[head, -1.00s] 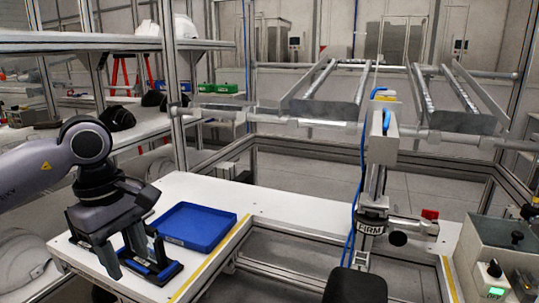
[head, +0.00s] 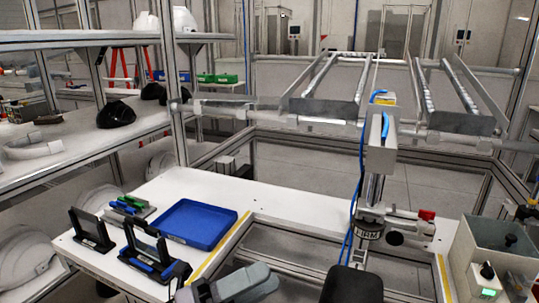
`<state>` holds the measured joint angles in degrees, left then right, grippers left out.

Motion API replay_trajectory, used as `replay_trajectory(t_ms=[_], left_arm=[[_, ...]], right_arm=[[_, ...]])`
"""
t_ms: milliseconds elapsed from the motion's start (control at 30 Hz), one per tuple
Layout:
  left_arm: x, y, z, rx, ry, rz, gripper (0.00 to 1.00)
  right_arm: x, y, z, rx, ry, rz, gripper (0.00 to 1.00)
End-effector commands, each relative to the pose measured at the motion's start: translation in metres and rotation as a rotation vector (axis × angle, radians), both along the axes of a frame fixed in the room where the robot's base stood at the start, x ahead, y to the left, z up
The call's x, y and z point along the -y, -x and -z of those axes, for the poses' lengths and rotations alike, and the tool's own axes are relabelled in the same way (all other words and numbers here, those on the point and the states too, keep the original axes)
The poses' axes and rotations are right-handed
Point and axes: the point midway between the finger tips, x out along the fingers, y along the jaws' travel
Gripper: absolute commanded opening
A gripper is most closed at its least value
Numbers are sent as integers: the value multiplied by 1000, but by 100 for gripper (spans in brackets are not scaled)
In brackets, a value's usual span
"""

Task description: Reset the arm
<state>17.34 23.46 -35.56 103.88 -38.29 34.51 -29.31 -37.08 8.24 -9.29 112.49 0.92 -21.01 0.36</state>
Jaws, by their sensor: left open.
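My left gripper (head: 228,287) shows at the bottom edge, left of the picture's middle. It is open and empty, and most of it and its arm are cut off by the edge. It is in front of the white table (head: 95,258), apart from the blue tray (head: 200,224) and the black holder with blue parts (head: 155,255). My right gripper is not in view.
A second black stand (head: 90,230) and a small rack with green and blue pieces (head: 130,205) stand at the table's left. A metal post fixture (head: 372,200) rises right of the middle. A control box (head: 492,255) is at the right.

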Motion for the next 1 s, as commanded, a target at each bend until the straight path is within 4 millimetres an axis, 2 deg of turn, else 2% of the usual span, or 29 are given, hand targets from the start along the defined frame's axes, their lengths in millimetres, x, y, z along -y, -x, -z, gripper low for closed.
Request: replay_trajectory(t_ms=[33,167,267,367,467,600,700,833,1000], left_arm=[[-8,-5,7,-133,69,-49,45],[-38,-21,39,-474,238,-181,45],[-65,-25,75,-740,368,-286,45],[-92,-19,119,-1003,498,-395,45],[-120,1,168,-1264,629,-509,45],[-153,45,232,-1592,801,-667,45],[-168,79,264,-1765,898,-761,45],[-179,110,289,-1900,978,-839,45],[-184,122,297,-1949,1008,-870,45]], right_arm=[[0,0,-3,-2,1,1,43],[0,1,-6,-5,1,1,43],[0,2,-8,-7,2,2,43],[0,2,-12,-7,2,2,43],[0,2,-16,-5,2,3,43],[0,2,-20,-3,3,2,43],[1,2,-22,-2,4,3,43],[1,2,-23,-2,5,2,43],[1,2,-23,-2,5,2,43]])
